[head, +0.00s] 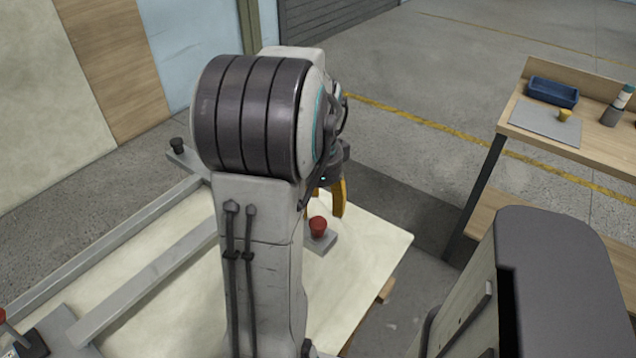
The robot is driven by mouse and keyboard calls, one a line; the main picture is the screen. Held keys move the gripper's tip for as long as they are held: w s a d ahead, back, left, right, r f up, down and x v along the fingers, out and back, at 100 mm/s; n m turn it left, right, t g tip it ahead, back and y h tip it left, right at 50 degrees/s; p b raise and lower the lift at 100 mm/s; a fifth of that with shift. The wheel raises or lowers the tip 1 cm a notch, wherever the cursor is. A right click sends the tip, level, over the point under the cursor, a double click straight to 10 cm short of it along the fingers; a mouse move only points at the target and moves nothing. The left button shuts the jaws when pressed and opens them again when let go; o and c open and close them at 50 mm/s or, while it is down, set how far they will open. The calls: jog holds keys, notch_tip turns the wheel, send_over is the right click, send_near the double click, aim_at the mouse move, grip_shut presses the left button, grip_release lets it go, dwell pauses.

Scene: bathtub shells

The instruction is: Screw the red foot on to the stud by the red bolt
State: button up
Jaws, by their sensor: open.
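The red foot (318,226) stands upright at a grey plate (322,242) near the far right corner of the pale tub shell (365,260). The stud under it is hidden, so I cannot tell how far it is threaded. My gripper (324,205), with orange fingers, is open just above and around the foot's top; the left finger is mostly hidden by my arm. I cannot see whether the fingers touch the foot. No red bolt can be made out near it. A red tip (2,316) shows at the left edge; I cannot tell what it is.
A black foot (177,145) stands at the shell's far left corner. Grey rails (150,275) run along the shell. At right, a wooden bench (590,150) holds a grey mat (535,122), a yellow foot (565,115), a blue tray (553,92) and a bottle (618,105).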

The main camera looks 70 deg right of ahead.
aim_at(318, 222)
notch_tip(318, 222, up, 6)
jog(key=shift+r, duration=0.2)
jog(key=shift+o, duration=0.4)
